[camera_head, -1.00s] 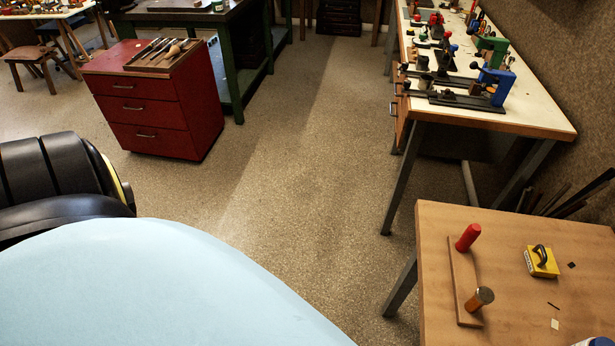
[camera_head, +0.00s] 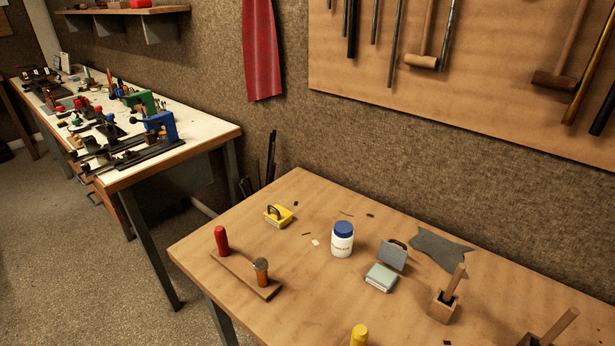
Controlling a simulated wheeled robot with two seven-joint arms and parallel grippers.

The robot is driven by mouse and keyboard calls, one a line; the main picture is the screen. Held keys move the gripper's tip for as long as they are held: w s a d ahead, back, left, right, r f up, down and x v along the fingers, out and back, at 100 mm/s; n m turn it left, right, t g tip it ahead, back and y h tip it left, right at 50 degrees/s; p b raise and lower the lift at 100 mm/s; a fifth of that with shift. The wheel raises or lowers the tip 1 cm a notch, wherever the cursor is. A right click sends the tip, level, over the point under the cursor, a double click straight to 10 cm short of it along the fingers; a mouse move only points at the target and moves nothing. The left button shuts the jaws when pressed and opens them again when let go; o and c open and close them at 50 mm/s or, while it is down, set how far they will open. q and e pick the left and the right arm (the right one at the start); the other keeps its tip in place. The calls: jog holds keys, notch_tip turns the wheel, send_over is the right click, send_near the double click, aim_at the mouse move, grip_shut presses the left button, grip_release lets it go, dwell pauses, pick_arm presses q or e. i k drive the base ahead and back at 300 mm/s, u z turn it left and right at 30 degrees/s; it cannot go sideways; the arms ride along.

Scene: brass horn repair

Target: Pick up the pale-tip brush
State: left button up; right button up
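I cannot make out a pale-tip brush for certain. Two wooden handles stand tilted in small wooden blocks on the workbench (camera_head: 310,205): one block (camera_head: 443,306) is at the right, and a second handle (camera_head: 560,325) is cut off by the bottom right edge. I see no pale tip on either. Neither of my grippers is in view.
The bench also holds a red-handled piece (camera_head: 221,241) and an amber piece (camera_head: 261,272) on a wooden strip, a yellow block (camera_head: 278,218), a blue-lidded white jar (camera_head: 342,240), a grey hinged box (camera_head: 381,277), a grey cloth (camera_head: 442,252) and a yellow-topped item (camera_head: 359,335).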

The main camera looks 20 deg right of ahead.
aim_at(459, 272)
jog(key=z, duration=1.55)
